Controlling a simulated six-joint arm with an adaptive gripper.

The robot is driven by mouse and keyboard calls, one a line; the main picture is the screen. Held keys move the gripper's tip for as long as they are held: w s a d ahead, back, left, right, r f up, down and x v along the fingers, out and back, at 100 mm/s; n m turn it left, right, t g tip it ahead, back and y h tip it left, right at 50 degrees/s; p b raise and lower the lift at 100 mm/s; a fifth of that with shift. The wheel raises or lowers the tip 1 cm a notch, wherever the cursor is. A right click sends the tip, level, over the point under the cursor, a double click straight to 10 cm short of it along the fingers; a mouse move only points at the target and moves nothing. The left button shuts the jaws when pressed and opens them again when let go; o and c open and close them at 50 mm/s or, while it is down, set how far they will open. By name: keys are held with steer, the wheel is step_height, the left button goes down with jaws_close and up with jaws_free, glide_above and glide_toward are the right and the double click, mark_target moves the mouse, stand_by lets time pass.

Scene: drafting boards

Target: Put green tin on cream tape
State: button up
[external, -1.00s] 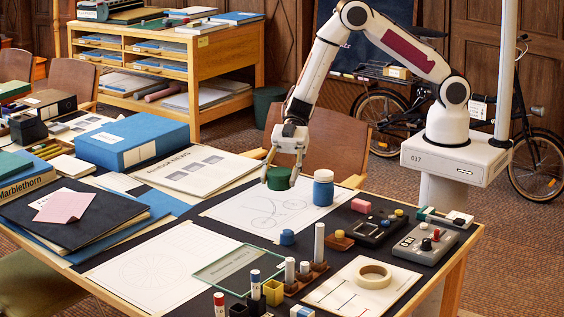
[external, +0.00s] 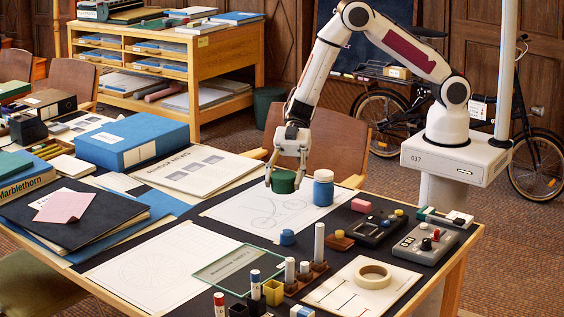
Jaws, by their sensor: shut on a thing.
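The green tin (external: 283,182) is a short round tin at the back middle of the table, over the bicycle drawing. My gripper (external: 286,172) points down and is shut on it. Whether the tin touches the sheet or hangs just above it, I cannot tell. The cream tape (external: 373,275) is a roll lying flat on a white sheet at the front right of the table. Its top is bare.
A blue jar (external: 323,188) stands just right of the tin. Control boxes (external: 425,243) lie at the right.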

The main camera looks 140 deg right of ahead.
steer(key=w+a+r+n+g+y, duration=0.15)
steer(key=w+a, duration=0.25)
steer(key=a, duration=0.6)
steer(key=w+a+n+y, duration=0.2)
steer(key=w+a, duration=0.1)
steer(key=a, duration=0.6)
steer(key=r+m+h, duration=0.1)
steer(key=r, duration=0.1)
glide_above(373, 272)
steer(key=shift+a+f, duration=0.1)
steer(key=shift+f, duration=0.1)
steer(key=shift+f, duration=3.15)
steer(key=shift+f, duration=1.85)
